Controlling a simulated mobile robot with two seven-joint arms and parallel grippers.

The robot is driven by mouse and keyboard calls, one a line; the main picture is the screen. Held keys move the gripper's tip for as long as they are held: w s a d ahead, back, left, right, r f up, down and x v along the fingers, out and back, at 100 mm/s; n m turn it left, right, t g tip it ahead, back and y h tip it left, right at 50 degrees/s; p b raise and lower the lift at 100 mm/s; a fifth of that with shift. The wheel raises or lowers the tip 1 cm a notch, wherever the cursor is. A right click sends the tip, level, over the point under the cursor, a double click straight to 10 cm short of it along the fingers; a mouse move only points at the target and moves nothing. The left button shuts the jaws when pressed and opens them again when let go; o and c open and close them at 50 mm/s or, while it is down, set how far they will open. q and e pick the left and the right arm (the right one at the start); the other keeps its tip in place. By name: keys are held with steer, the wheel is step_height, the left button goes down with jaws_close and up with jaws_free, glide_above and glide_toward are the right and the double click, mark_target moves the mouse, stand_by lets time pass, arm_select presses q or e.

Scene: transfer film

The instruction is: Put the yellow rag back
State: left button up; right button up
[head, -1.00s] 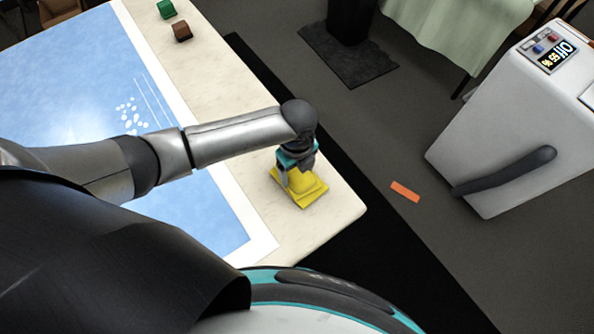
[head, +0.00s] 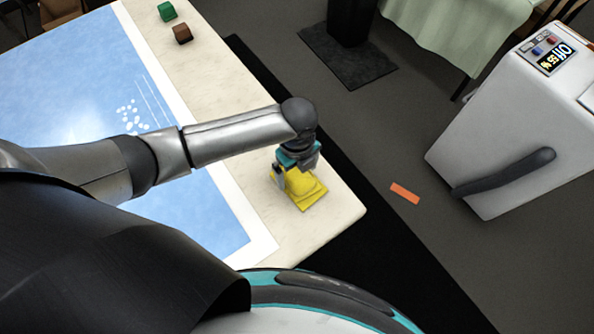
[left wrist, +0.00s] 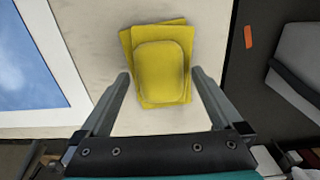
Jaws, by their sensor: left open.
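The yellow rag (head: 311,196) lies folded in a small stack near the front right corner of the pale table. In the left wrist view the rag (left wrist: 161,72) shows a smaller rounded fold on top of wider layers. In the left wrist view my left gripper (left wrist: 160,76) is open, with one finger on each side of the rag and nothing held. Its height above the rag is hard to tell. My right gripper is out of view.
A blue sheet with a white border (head: 80,70) covers much of the table (head: 330,220). A green block (head: 166,11) and a brown block (head: 182,34) sit at the far edge. An orange strip (head: 405,193) lies on the floor near a white machine (head: 510,120).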

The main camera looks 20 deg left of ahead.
mark_target(296, 174)
arm_select(q)
step_height(296, 174, up, 11)
steer(key=p, duration=0.2)
steer(key=shift+p, duration=0.3)
steer(key=shift+a, duration=0.1)
